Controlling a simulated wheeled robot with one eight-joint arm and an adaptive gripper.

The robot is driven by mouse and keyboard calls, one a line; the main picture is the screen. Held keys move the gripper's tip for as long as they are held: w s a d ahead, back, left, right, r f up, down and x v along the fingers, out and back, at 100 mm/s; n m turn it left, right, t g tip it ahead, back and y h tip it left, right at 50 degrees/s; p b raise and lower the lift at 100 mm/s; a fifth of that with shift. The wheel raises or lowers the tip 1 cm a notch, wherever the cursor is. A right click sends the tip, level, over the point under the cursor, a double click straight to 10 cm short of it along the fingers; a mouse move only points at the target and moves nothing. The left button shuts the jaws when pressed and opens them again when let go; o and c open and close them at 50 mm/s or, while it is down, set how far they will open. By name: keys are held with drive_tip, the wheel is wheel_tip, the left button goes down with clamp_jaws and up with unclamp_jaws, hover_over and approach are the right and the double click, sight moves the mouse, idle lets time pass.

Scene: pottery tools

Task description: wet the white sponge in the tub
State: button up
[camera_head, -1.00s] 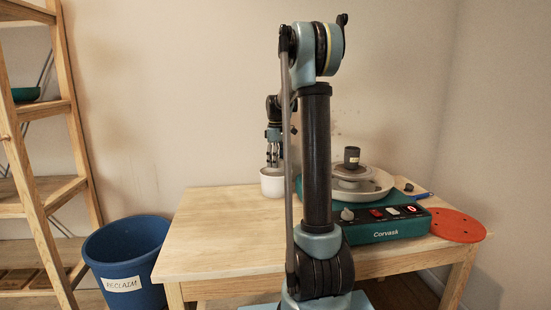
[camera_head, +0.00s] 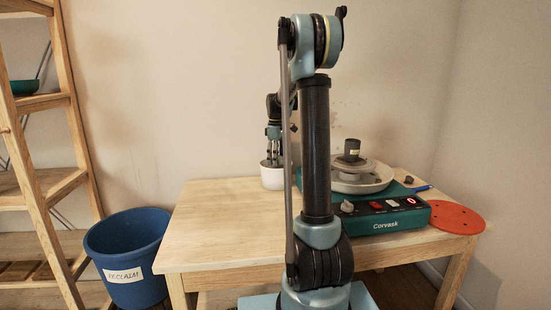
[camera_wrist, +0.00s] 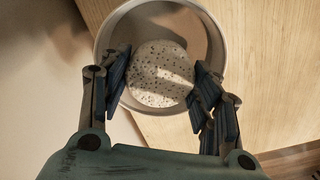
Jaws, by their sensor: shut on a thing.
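The white tub (camera_head: 273,177) stands on the table at its back edge, left of the pottery wheel. My gripper (camera_head: 272,160) points down into the tub. In the wrist view my gripper (camera_wrist: 160,88) is shut on the white sponge (camera_wrist: 158,76), a round, dark-speckled sponge, with a finger on each side. The sponge lies inside the tub's rim (camera_wrist: 222,50). How deep it sits, and whether it touches the water, I cannot tell. In the head view the sponge is hidden by the tub wall.
A pottery wheel (camera_head: 385,218) with a dark cylinder (camera_head: 352,147) on it stands on the right of the table. A red disc (camera_head: 455,218) lies at the right edge. A blue reclaim bucket (camera_head: 128,248) is on the floor at left. The table's left front (camera_head: 215,235) is clear.

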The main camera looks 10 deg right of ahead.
drive_tip(key=shift+f, duration=2.7)
drive_tip(key=shift+r, duration=0.1)
drive_tip(key=shift+r, duration=5.45)
drive_tip(key=shift+s, duration=0.15)
